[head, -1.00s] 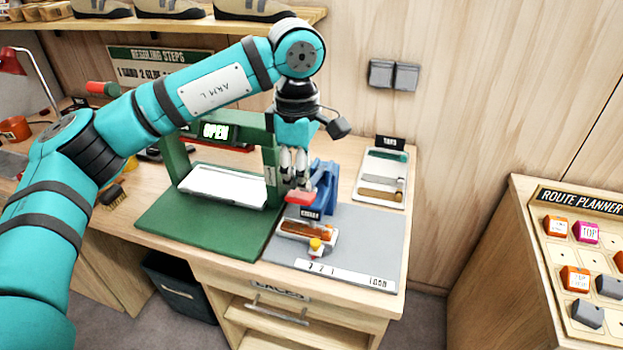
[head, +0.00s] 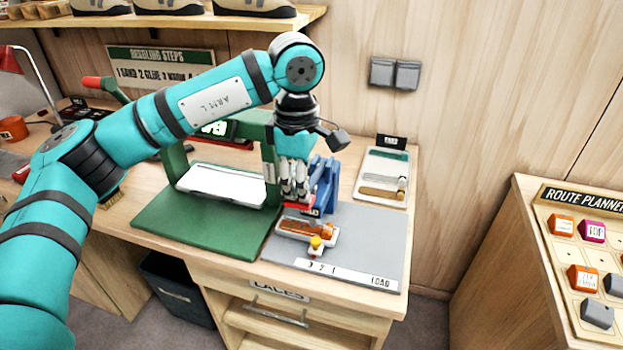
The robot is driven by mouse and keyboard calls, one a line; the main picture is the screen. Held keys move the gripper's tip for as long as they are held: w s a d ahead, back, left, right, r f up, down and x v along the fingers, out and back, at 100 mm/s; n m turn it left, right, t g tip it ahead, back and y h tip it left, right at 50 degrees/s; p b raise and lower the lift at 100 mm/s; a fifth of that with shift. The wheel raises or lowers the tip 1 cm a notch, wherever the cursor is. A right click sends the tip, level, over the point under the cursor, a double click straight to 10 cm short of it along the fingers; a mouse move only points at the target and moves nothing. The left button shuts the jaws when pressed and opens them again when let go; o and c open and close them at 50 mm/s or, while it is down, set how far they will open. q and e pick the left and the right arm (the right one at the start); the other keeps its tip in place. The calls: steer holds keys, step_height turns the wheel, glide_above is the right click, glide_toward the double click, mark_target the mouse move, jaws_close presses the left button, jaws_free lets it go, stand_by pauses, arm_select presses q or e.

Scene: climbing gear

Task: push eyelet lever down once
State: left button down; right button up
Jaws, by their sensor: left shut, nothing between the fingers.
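The blue eyelet press (head: 327,182) stands on the grey mat (head: 370,235) near the right end of the bench. The red tip of its lever (head: 297,206) shows low, just under my left gripper (head: 294,194). The gripper is shut, points down and appears to touch the lever tip from above; the exact contact is too small to tell. Most of the lever is hidden behind the gripper. My right gripper is not in view.
A tray with an orange-brown piece (head: 307,229) and a yellow-topped knob (head: 316,243) lie just in front. The green press (head: 195,225) stands to the left. A tools tray (head: 382,178) lies behind right.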

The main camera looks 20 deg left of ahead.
arm_select(q)
step_height(320, 180, down, 6)
steer(key=b, duration=0.4)
steer(key=shift+s+r, duration=0.1)
steer(key=shift+s, duration=0.05)
stand_by(0.4)
steer(key=shift+r, duration=0.1)
steer(key=shift+r+p, duration=4)
steer(key=shift+r, duration=2.5)
steer(key=shift+f, duration=0.1)
